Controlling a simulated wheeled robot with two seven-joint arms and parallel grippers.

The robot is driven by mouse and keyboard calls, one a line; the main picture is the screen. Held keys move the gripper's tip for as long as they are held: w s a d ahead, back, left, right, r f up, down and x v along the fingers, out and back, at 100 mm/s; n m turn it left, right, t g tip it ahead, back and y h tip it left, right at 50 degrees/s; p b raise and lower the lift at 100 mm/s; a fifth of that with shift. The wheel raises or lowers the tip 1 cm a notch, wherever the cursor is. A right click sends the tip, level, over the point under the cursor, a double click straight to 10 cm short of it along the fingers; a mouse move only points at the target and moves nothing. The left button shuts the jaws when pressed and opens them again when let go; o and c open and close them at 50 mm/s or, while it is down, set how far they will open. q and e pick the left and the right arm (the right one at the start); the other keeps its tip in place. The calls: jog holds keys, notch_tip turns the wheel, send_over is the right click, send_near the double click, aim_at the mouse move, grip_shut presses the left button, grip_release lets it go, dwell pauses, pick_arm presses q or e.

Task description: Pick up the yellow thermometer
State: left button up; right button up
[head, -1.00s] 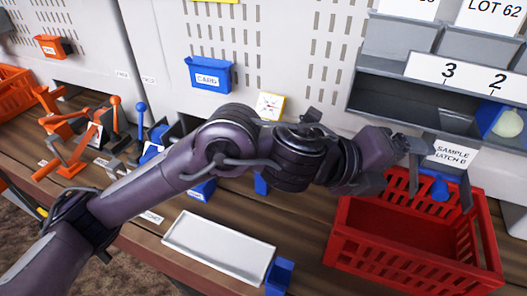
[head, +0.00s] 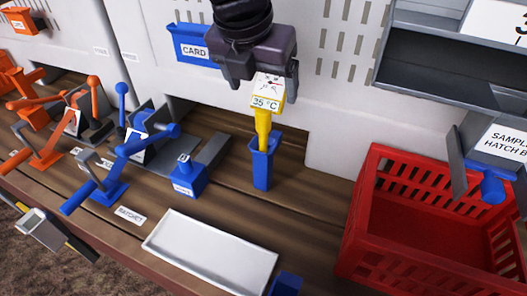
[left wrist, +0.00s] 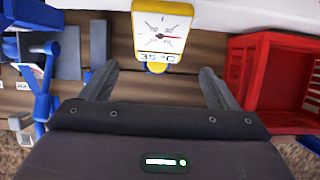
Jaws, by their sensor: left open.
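The yellow thermometer (head: 263,122) stands upright in a narrow blue holder (head: 262,165) on the bench, its white dial face reading 35 °C. In the left wrist view the thermometer (left wrist: 162,30) shows at top centre, beyond and between the fingertips. My left gripper (head: 262,85) is open and empty, pointing down, with its fingers at the two sides of the dial in the head view. In the left wrist view its two fingers (left wrist: 158,75) are spread wide. Whether either finger touches the dial cannot be told. My right gripper is not in view.
A red crate (head: 362,212) stands to the right and a white tray (head: 210,258) in front. Blue levers (head: 140,145) and a small blue block (head: 188,178) lie left. A blue CARD box (head: 190,48) hangs on the back panel, and grey shelving (head: 440,65) is at upper right.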

aim_at(265, 105)
pick_arm(q)
jog(key=shift+p+x, duration=0.3)
jog(key=shift+x, duration=0.55)
jog(key=p+x, duration=0.1)
jog(key=x, duration=0.1)
jog(key=p+x, duration=0.1)
jog(key=x, duration=0.1)
jog(key=shift+w+a+f, duration=0.15)
jog(key=shift+a+f, duration=0.05)
jog(key=shift+f, duration=0.1)
jog(key=shift+w+d+f, duration=0.1)
jog(key=shift+w+f, duration=0.05)
jog(key=shift+f, duration=0.25)
jog(key=shift+r, duration=0.1)
jog(key=c, duration=1.5)
